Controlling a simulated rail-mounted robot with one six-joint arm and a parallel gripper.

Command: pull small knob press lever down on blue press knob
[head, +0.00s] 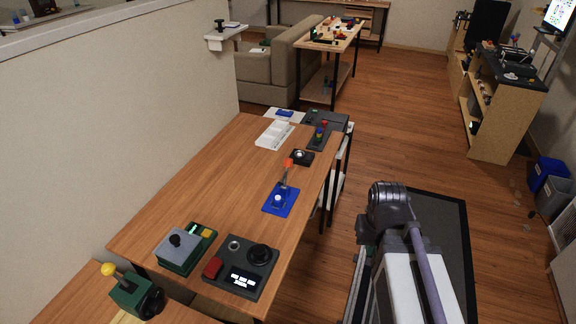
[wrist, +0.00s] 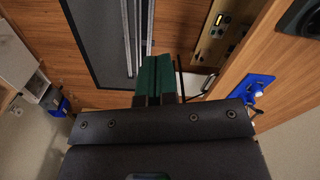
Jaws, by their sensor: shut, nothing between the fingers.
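The blue press (head: 281,205) stands on the wooden table, near its right edge, in the head view. A pale knob (head: 277,198) sits on its base, and a lever rises behind it to an orange-red tip (head: 288,162). A blue base with a whitish part, apparently this press, also shows at the right of the wrist view (wrist: 258,86). My gripper (wrist: 158,62) shows its dark green fingers together and empty in the wrist view. It is apart from the press. The fingers cannot be made out in the head view.
The table (head: 180,190) also holds a dark panel with a red button (head: 240,268), a green-based grey box (head: 185,248), a small black knob unit (head: 301,157) and a white tray (head: 273,135). My arm stands beyond the table's right edge, over open floor.

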